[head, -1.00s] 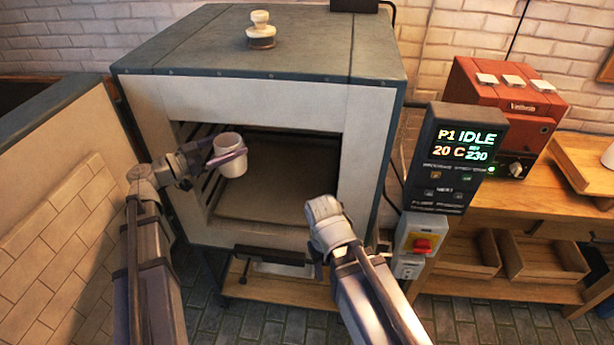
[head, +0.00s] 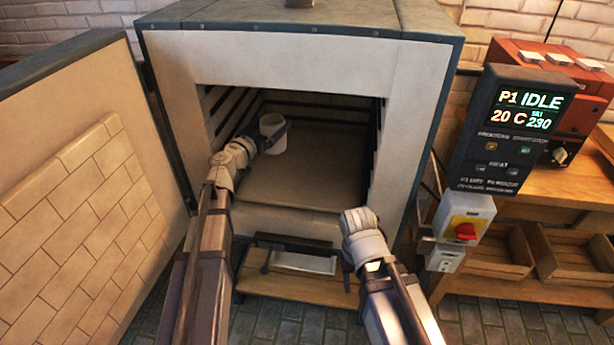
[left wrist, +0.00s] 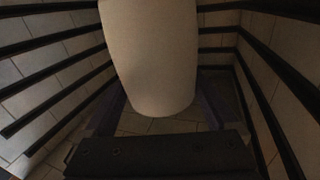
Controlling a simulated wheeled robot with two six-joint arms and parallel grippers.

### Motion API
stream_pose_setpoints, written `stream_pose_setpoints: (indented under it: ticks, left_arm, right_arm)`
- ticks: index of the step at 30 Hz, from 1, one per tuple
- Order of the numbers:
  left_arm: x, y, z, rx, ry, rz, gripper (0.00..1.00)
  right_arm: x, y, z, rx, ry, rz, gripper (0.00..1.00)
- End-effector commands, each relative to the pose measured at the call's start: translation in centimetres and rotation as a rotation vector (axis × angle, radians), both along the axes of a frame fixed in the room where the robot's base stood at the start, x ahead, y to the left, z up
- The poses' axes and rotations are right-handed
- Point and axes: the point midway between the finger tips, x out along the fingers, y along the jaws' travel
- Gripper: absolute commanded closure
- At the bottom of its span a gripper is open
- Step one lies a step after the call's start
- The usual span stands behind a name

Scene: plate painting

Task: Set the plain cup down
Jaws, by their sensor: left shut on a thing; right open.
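The plain white cup (head: 272,131) is inside the kiln, toward the back left of its chamber. It looks upright, and it also fills the upper middle of the left wrist view (left wrist: 152,60). My left gripper (head: 274,139) is shut on the cup, with its arm reaching in through the kiln opening. I cannot tell whether the cup's base touches the kiln floor (head: 300,184). My right gripper (head: 352,276) is outside, in front of and below the opening; its fingers are mostly hidden by its wrist.
Dark rails (left wrist: 50,82) line the chamber walls. The kiln door (head: 70,180) stands open at the left. A control panel (head: 512,125) reading IDLE and 20 C is at the right, above a red switch (head: 466,231). The kiln floor right of the cup is clear.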

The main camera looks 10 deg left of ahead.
Motion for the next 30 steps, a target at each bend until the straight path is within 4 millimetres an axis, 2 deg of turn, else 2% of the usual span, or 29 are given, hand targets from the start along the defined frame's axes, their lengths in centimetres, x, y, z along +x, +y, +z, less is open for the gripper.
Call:
stream_pose_setpoints:
  ticks: [1, 3, 9, 17, 27, 30]
  left_arm:
    - [0.6, 0.1, -2.0, -0.001, 0.0, 0.045, 0.83]
    - [1.3, 0.6, -2.9, -0.001, 0.0, 0.106, 0.83]
    - [2.0, 1.3, -3.9, 0.0, -0.001, 0.199, 0.83]
    - [2.1, 1.4, -4.5, 0.0, 0.0, 0.208, 0.83]
    - [2.0, 1.4, -9.4, 0.0, 0.0, 0.207, 0.83]
    - [2.1, 1.4, -10.2, 0.0, 0.0, 0.207, 0.83]
  right_arm:
    - [0.0, 0.0, -2.0, 0.0, 0.0, 0.0, 0.5]
    - [0.0, 0.0, -2.9, 0.0, 0.0, 0.0, 0.5]
    - [0.0, 0.0, -3.9, 0.0, 0.0, 0.0, 0.5]
    - [0.0, 0.0, -4.5, 0.0, 0.0, 0.0, 0.5]
    - [0.0, 0.0, -9.4, 0.0, 0.0, 0.0, 0.5]
    - [0.0, 0.0, -10.2, 0.0, 0.0, 0.0, 0.5]
